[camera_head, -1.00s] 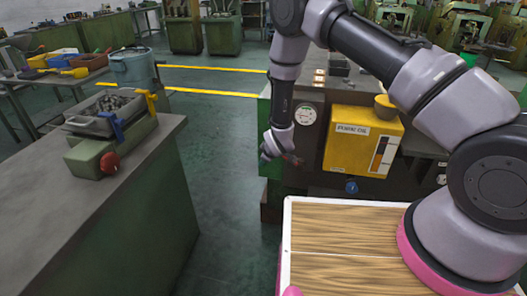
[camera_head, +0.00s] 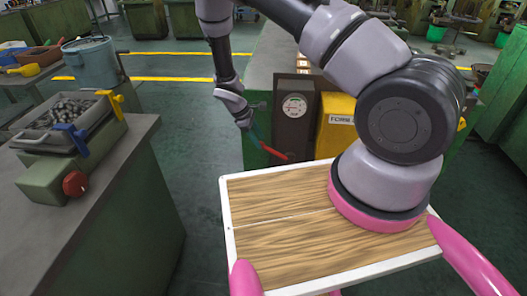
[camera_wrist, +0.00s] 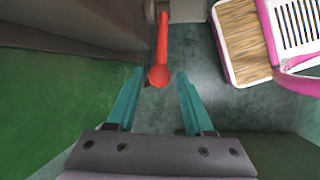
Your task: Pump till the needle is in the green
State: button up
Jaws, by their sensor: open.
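A round white gauge (camera_head: 294,106) is set in the dark front of a machine; its needle is too small to read. A red pump handle (camera_head: 274,153) sticks out below and left of the gauge, sloping down to the right.
A yellow box (camera_head: 334,125) is mounted right of the gauge, partly hidden by my arm. A bench (camera_head: 120,200) with a metal tray (camera_head: 62,120) of small parts, blue and yellow levers and a red knob stands at left. Floor between bench and machine is clear.

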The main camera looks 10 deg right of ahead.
aim_at(264, 147)
jog(key=x, duration=0.8)
jog(key=shift+f, duration=0.2)
grip_shut()
dwell(1.1)
